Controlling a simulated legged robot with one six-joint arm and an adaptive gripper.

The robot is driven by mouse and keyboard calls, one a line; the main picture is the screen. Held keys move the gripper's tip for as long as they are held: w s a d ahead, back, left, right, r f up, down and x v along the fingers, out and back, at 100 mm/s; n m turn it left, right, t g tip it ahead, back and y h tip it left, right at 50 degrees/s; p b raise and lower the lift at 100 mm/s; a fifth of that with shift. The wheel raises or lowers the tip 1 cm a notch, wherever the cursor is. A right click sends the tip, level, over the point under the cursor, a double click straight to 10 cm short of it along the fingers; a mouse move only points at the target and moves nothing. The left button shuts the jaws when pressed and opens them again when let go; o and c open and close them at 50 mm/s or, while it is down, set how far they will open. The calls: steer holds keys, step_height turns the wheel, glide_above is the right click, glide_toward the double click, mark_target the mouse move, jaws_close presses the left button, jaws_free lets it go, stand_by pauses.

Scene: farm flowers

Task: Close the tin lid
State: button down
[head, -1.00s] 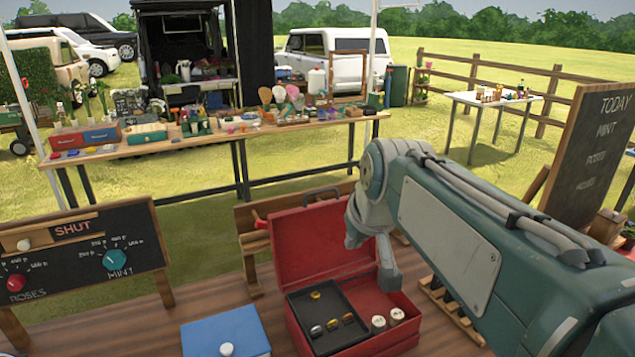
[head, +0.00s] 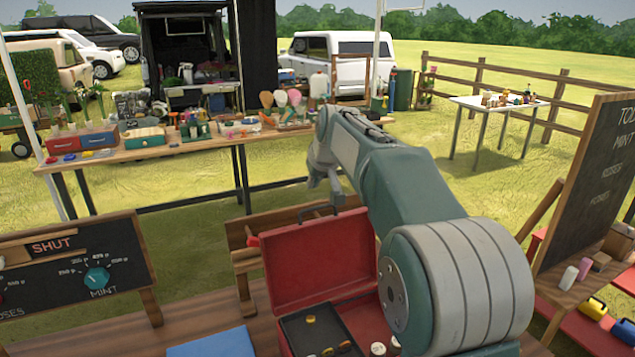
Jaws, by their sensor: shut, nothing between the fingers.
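The red tin (head: 274,325) stands on the wooden table in front of me, with its red lid (head: 318,255) raised at the back. A dark handle (head: 318,207) sits on the lid's top edge. Inside is a black tray (head: 325,325) with several small metal pieces, and white round items (head: 378,348) to its right. My gripper (head: 334,197) is shut and empty, up near the lid's top edge, just right of the handle. I cannot tell whether it touches the lid. My arm hides the tin's right side.
A blue box (head: 212,343) lies left of the tin. A dial board (head: 75,270) marked SHUT stands further left. A chalkboard (head: 590,190) with pink and white items (head: 577,272) is on the right. A long table (head: 215,140) full of goods stands behind, across grass.

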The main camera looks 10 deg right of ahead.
steer(key=shift+d+f, duration=0.1)
steer(key=shift+f, duration=2.55)
steer(key=shift+s, duration=0.1)
steer(key=shift+d, duration=0.15)
